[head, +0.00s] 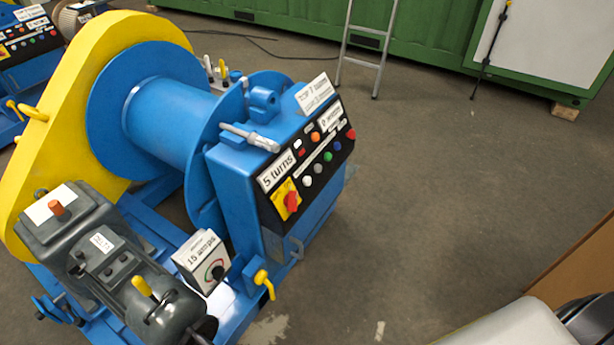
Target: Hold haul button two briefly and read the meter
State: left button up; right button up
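A blue winch with a yellow chain guard (95,50) fills the left half. Its sloped black control panel (312,160) carries several coloured buttons, including white (307,181), green (328,156), blue (338,145) and red (351,134). Their small labels are unreadable, so I cannot tell which is haul button two. A red rotary switch (291,200) sits on a yellow plate. A panel display reads "5 turns" (276,171); another ends in what looks like "watts". A white box meter (203,262), marked "15 amps", has a dark knob. Neither gripper is in view.
A grey motor (110,260) with a yellow lever stands at lower left. A yellow-handled valve (263,281) sticks out below the panel. A ladder (366,45) leans at the green container (300,25). A brown board edge (580,260) is at right. The floor right of the winch is clear.

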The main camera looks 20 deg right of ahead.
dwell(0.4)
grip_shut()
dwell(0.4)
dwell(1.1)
